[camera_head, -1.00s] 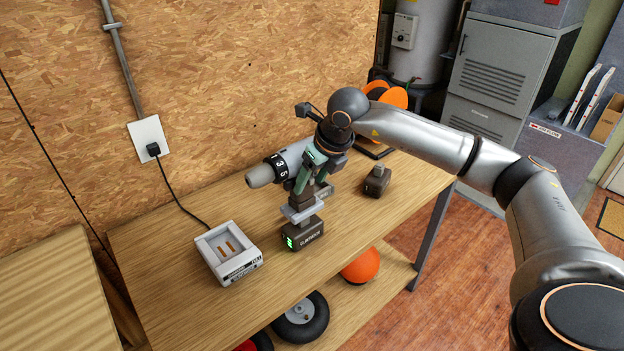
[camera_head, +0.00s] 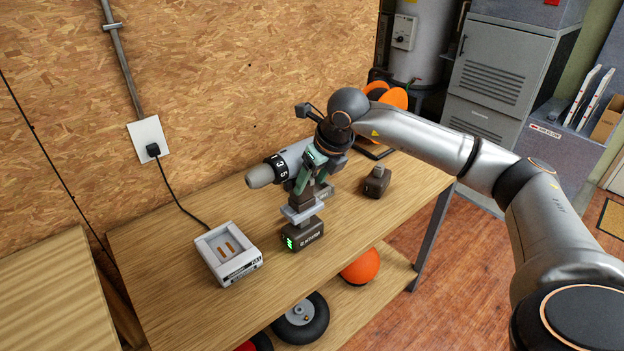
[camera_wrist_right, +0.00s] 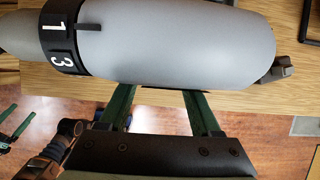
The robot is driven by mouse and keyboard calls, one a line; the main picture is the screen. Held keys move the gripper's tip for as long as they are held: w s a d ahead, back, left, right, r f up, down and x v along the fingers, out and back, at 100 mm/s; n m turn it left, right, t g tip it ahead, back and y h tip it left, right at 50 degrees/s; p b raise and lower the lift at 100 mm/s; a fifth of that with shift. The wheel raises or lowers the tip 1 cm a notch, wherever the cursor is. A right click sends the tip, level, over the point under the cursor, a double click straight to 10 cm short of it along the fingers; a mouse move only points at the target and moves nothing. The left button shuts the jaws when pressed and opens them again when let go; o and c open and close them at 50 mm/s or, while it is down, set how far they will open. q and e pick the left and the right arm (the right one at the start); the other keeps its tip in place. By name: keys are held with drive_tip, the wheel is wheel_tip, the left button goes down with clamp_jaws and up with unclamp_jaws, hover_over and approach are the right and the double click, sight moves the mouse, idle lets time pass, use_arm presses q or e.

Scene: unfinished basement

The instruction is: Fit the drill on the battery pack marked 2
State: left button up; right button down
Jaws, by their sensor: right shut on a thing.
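My right gripper (camera_head: 308,172) is shut on the drill (camera_head: 294,160), with its green fingers around the handle. The drill is upright, its nose pointing left; the wrist view shows its grey body (camera_wrist_right: 175,45) and numbered collar close up. A dark battery pack (camera_head: 304,236) with a green light stands on the bench directly under the drill's foot. The foot meets or nearly meets the pack's top; I cannot tell if it is seated. A second dark battery pack (camera_head: 376,182) stands to the right, apart. The packs' marks are too small to read surely.
A white charger (camera_head: 228,254), empty, sits on the wooden bench (camera_head: 180,290) at left, its cord running to a wall outlet (camera_head: 149,140). An orange reel (camera_head: 388,94) stands at the bench's back right. The lower shelf holds an orange ball (camera_head: 361,266) and a wheel (camera_head: 302,318).

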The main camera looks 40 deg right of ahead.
sight(307, 200)
drive_tip(key=shift+w+f+b, duration=0.1)
drive_tip(key=shift+f+b, duration=1.75)
drive_tip(key=shift+f, duration=0.15)
idle(1.6)
drive_tip(key=shift+s+a+f, duration=0.1)
drive_tip(key=shift+s+f, duration=0.1)
drive_tip(key=shift+f, duration=0.25)
idle(0.4)
drive_tip(key=shift+c, duration=1.7)
unclamp_jaws()
drive_tip(key=shift+w, duration=0.1)
drive_tip(key=o, duration=0.3)
drive_tip(key=shift+o, duration=0.2)
drive_tip(key=shift+f, duration=0.15)
drive_tip(key=v, duration=1.3)
drive_tip(key=shift+b, duration=0.3)
drive_tip(key=shift+w, duration=0.1)
